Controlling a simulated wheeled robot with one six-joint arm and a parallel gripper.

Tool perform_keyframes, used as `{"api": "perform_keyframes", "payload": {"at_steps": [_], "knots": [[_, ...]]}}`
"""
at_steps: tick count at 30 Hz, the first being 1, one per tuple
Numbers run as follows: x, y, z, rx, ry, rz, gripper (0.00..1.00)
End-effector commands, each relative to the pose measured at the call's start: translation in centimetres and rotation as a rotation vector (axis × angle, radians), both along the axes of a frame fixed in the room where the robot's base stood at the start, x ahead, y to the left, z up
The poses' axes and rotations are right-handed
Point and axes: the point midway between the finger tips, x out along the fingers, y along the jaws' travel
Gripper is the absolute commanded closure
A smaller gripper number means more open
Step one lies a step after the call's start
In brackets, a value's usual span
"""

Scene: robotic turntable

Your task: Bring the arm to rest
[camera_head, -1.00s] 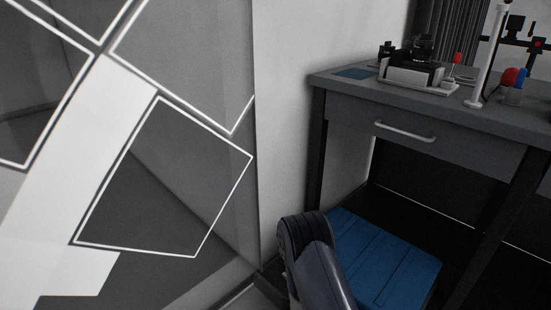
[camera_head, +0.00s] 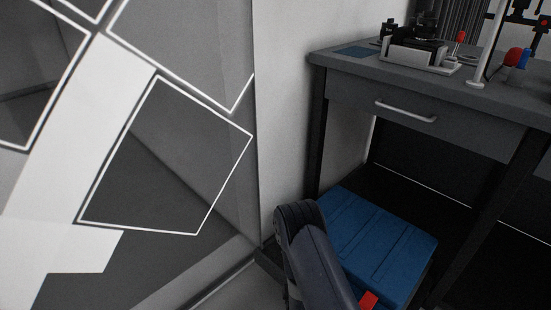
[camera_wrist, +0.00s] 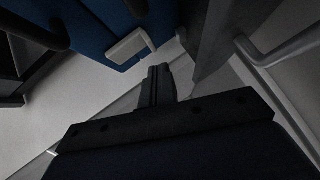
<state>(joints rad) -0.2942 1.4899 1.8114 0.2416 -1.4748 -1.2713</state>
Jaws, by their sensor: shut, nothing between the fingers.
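My dark arm (camera_head: 310,255) rises from the bottom edge of the head view, in front of a blue slatted surface. My gripper is not visible in the head view. In the wrist view my gripper (camera_wrist: 159,72) shows at the centre, its black fingers together with nothing between them. It points toward a gap between a blue panel with a white block and grey panels. No object is held.
A grey desk (camera_head: 470,107) with a drawer handle (camera_head: 405,111) stands at the right, with devices on top. A blue slatted surface (camera_head: 375,240) lies low beneath it. A panel with white outlined squares (camera_head: 165,160) fills the left. A curved grey bar (camera_wrist: 285,50) shows in the wrist view.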

Motion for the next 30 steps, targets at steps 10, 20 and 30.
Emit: {"api": "perform_keyframes", "payload": {"at_steps": [10, 20, 30], "knots": [[2.2, 0.9, 1.5, 0.099, 0.096, 0.000, 1.00], [2.4, 1.3, 3.3, 0.232, 0.234, -0.002, 1.00], [-0.2, 3.6, 7.4, 0.287, 0.298, 0.003, 1.00]]}}
